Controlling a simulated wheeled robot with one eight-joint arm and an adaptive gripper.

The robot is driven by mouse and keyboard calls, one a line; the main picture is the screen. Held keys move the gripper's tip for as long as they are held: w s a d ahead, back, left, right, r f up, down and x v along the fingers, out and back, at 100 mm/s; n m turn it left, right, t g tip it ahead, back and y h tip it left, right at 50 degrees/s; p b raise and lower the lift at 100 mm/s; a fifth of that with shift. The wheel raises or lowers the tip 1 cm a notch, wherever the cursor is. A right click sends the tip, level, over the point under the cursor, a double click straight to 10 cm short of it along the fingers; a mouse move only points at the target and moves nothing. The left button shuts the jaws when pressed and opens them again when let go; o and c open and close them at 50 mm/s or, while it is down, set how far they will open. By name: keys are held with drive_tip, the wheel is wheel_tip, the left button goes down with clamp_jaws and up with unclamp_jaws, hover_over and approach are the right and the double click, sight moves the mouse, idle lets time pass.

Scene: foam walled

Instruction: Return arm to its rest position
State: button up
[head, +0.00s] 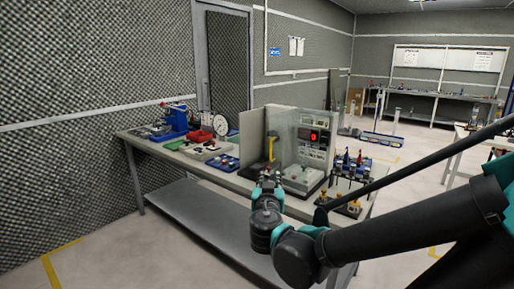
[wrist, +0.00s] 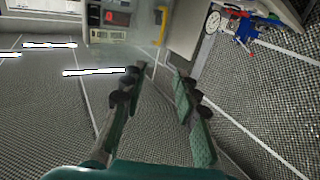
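My arm (head: 400,235) reaches in from the right in the head view, in front of the workbench (head: 215,178). My gripper (head: 267,187) is at its end, small and dark before the bench's front edge. The wrist view shows my gripper (wrist: 160,78) with its two green and black fingers apart and nothing held between them. The bench and its instruments appear at the top of that view, beyond the fingertips.
A panel with a red display (head: 314,135) stands on the bench. A blue device (head: 176,120), a red box (head: 201,136) and a round dial (head: 220,125) stand further left. Floor in front of the bench at left (head: 120,255) is clear. Another bench (head: 430,100) lines the back wall.

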drive_tip(key=s+d+f+m+g+h, duration=0.1)
drive_tip(key=s+d+f+g+h, duration=0.25)
drive_tip(key=d+f+g, duration=0.9)
drive_tip(key=s+d+f+n+y, duration=0.1)
drive_tip(key=s+f+y, duration=0.1)
drive_tip(key=s+f, duration=0.3)
drive_tip(key=s+d+f+g+y, duration=0.1)
drive_tip(key=s+f+y, duration=0.2)
drive_tip(key=f, duration=0.4)
drive_tip(key=shift+s+d+f+n, duration=0.3)
drive_tip(key=shift+s+f+n, duration=0.1)
drive_tip(key=shift+s, duration=0.45)
